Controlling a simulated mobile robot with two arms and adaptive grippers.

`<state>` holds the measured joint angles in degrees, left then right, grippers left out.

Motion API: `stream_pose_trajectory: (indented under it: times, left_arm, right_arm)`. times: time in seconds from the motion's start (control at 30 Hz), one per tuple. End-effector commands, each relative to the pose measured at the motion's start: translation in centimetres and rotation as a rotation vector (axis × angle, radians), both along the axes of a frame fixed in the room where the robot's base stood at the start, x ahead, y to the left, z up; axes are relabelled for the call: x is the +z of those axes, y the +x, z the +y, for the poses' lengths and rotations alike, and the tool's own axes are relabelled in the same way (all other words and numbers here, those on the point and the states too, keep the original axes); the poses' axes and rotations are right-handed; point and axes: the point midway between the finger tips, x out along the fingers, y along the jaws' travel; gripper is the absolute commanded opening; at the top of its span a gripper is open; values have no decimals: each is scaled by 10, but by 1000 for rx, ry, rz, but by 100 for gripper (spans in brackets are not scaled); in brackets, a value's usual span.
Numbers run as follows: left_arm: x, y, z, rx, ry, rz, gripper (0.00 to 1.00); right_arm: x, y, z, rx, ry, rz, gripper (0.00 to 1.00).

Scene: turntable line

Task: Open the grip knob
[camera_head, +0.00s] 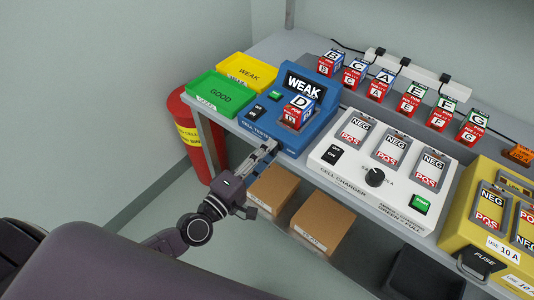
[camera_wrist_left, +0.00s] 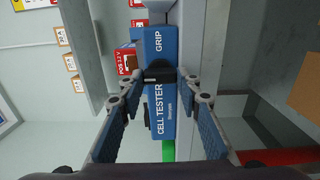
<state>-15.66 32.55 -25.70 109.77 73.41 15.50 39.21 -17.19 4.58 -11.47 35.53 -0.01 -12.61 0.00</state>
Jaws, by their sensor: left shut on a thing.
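The blue cell tester (camera_head: 283,135) stands on the bench with its screen reading WEAK. A red and blue cell marked D (camera_head: 297,112) sits in it. In the left wrist view the tester's front face (camera_wrist_left: 162,110) carries the words GRIP and CELL TESTER. The black grip knob (camera_wrist_left: 160,76) lies between them. The knob is hidden by the gripper in the head view. My right gripper is not in view.
Green GOOD (camera_head: 215,92) and yellow WEAK (camera_head: 248,71) trays stand left of the tester. A white cell charger (camera_head: 340,175) stands close on its right. Several cells stand behind, by a power strip (camera_head: 420,73). Cardboard boxes (camera_head: 322,228) lie below the bench edge.

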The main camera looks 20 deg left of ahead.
Motion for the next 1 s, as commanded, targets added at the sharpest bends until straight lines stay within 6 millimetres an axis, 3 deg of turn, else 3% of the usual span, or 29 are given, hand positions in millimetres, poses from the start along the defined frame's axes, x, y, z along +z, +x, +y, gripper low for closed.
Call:
stream_pose_trajectory:
  times: [0.03,0.07,0.2,0.57,0.67,1.0]
  left_arm:
    - [0,0,1,2,-4,1,7]
    - [0,0,0,2,-4,1,34]
    - [0,0,0,1,-3,1,49]
    - [-1,-5,2,0,0,3,49]
    - [-1,-15,5,-1,2,3,49]
    - [-2,-79,28,-1,2,6,49]
  right_arm:
    - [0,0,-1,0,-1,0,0]
    - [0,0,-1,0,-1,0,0]
    - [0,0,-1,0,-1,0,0]
    - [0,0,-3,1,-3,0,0]
    - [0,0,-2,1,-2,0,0]
    - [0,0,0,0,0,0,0]
